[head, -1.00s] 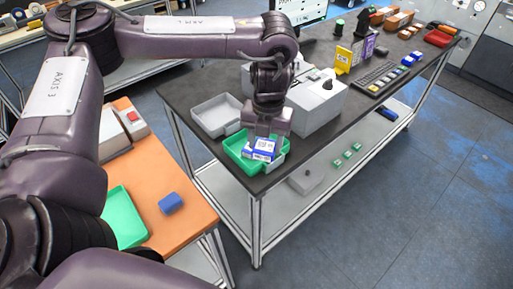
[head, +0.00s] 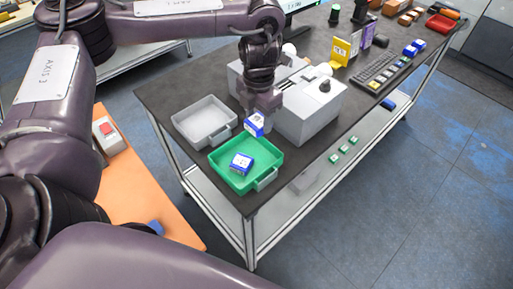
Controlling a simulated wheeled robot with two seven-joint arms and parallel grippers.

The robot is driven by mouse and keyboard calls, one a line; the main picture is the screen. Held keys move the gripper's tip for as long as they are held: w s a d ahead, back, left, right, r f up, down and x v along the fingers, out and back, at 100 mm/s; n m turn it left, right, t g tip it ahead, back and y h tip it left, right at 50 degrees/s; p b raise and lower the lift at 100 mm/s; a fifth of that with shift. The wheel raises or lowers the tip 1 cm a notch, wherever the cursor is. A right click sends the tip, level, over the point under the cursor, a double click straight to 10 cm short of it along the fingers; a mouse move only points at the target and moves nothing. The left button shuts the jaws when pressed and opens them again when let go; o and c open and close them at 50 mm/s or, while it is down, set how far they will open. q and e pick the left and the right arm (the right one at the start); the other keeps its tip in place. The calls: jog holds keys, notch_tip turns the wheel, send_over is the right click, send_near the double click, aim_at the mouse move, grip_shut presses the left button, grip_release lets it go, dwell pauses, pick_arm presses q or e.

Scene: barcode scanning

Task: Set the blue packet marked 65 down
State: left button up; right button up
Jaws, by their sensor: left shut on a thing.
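My left gripper (head: 257,108) is over the dark table, just behind the green tray (head: 275,160). It is shut on a blue packet (head: 254,125) with a white label, held tilted above the tray's back edge. A second blue packet (head: 241,163) with a white label lies inside the green tray, apart from the gripper. The number on either packet is too small to read, so I cannot tell which is marked 65. My right gripper is not in view.
An empty grey tray (head: 181,118) stands left of the green one. A grey boxy machine (head: 312,112) stands close to the right of my left gripper. A keyboard (head: 376,69) lies farther right. A blue object (head: 156,226) shows on the orange table (head: 167,215).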

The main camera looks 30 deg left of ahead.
pick_arm(q)
send_over(258, 154)
notch_tip(258, 154, down, 5)
notch_tip(258, 154, down, 4)
jog(key=shift+r, duration=0.25)
jog(key=shift+s+f, duration=0.1)
jog(key=shift+f, duration=0.2)
notch_tip(258, 154, down, 4)
jog(key=shift+s+r+p, duration=0.1)
jog(key=shift+r+p, duration=0.1)
jog(key=shift+p, duration=0.45)
jog(key=shift+c, duration=1)
jog(key=shift+f, duration=0.4)
jog(key=o, duration=1.3)
jog(key=shift+c, duration=0.2)
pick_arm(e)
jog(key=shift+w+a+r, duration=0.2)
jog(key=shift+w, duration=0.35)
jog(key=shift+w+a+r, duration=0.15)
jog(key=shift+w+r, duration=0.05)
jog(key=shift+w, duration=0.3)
